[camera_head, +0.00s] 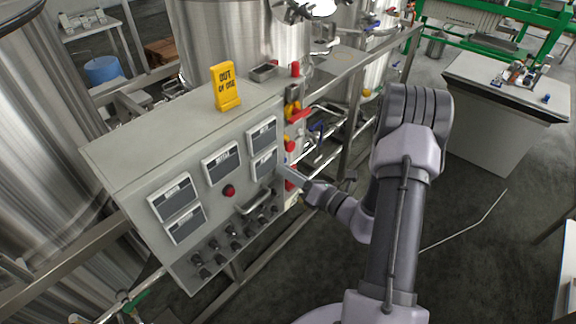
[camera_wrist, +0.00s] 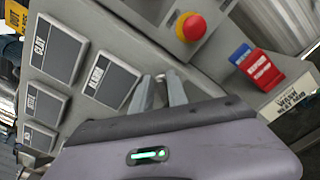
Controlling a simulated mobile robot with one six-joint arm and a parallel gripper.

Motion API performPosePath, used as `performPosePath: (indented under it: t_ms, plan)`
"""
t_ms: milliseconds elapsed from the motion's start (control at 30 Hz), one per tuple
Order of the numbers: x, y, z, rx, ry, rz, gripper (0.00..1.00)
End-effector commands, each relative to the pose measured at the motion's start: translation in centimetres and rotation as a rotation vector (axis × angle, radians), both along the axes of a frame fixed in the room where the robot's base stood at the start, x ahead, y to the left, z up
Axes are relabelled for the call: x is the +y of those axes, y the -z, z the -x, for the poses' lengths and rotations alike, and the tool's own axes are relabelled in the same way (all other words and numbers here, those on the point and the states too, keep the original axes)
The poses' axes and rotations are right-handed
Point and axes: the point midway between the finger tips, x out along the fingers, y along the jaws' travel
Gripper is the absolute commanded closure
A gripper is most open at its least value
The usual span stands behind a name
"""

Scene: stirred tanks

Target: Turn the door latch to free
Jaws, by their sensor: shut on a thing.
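My gripper (camera_head: 283,171) reaches the grey control cabinet (camera_head: 130,160) at its right front edge in the head view. In the wrist view my gripper's two fingers (camera_wrist: 161,80) point at the cabinet face, beside a label plate. They are shut on a small pale metal piece, the door latch (camera_wrist: 171,73), of which only a little shows between and beyond the fingertips. In the head view the latch is hidden by the gripper. I cannot tell the latch's turn angle.
A red mushroom button on yellow (camera_wrist: 190,27) and a red-and-blue switch block (camera_wrist: 258,66) sit close by on the cabinet's side. A yellow "out of use" sign (camera_head: 226,88) stands on top. Steel pipes and rails run behind; a white-topped bench (camera_head: 500,85) stands right.

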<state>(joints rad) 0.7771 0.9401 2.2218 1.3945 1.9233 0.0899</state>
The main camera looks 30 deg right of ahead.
Motion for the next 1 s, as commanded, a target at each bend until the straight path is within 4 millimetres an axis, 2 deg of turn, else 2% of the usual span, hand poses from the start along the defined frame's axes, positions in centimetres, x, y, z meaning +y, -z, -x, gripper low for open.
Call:
performPosePath:
  t_ms: [600, 1000]
  plan:
    - [-0.4, 0.4, -0.1, 0.193, 0.000, -0.529, 1.00]
    - [-0.4, 0.9, -0.1, 0.271, -0.001, -0.744, 1.00]
